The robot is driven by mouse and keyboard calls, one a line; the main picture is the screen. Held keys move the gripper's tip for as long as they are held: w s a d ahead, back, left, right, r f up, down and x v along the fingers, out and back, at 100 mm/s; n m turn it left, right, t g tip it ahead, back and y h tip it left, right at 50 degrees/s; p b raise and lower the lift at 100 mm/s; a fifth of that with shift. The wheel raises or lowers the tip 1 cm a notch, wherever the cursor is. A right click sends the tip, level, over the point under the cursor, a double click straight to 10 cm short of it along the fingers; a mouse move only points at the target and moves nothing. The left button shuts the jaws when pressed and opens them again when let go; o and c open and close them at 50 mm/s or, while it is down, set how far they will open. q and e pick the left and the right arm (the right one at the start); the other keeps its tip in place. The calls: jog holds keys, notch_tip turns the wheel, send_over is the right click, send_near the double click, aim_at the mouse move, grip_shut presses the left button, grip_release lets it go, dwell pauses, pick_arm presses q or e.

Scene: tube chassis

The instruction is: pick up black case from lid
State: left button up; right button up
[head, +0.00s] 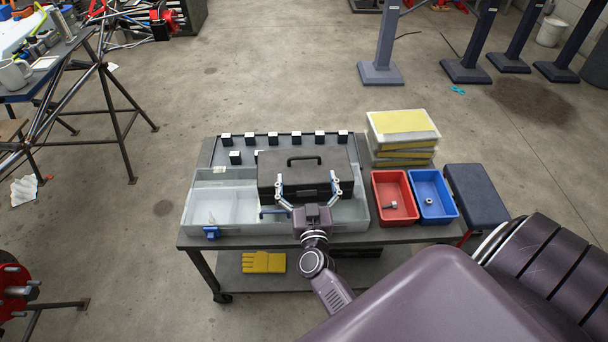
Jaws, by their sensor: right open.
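The black case (300,176) has a handle on top. It sits over the right part of a grey, transparent-walled organizer box (235,205) on the cart. My right gripper (308,193) is at the front of the case, with its two fingers spread apart against or just before the front face. I cannot tell whether the fingers touch the case. The lid (218,152) seems to be the grey panel behind the case, partly hidden by it. My left gripper is not in view.
Several small black-and-white blocks (273,138) stand behind the case. To the right are a red bin (380,213) and a blue bin (448,214) with small parts, stacked yellow-topped boxes (403,122) and a dark stool (476,194).

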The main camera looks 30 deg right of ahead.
aim_at(304, 158)
jog(key=b+x, duration=0.2)
jog(key=x, duration=0.4)
jog(key=shift+w+d+b, duration=0.25)
jog(key=shift+b, duration=0.15)
jog(key=shift+w+d, duration=0.2)
jog(key=shift+w, duration=0.25)
jog(key=shift+r, duration=0.1)
jog(key=shift+c, duration=0.8)
jog(key=c, duration=1.8)
jog(key=shift+r, duration=0.2)
jog(key=shift+c, duration=0.9)
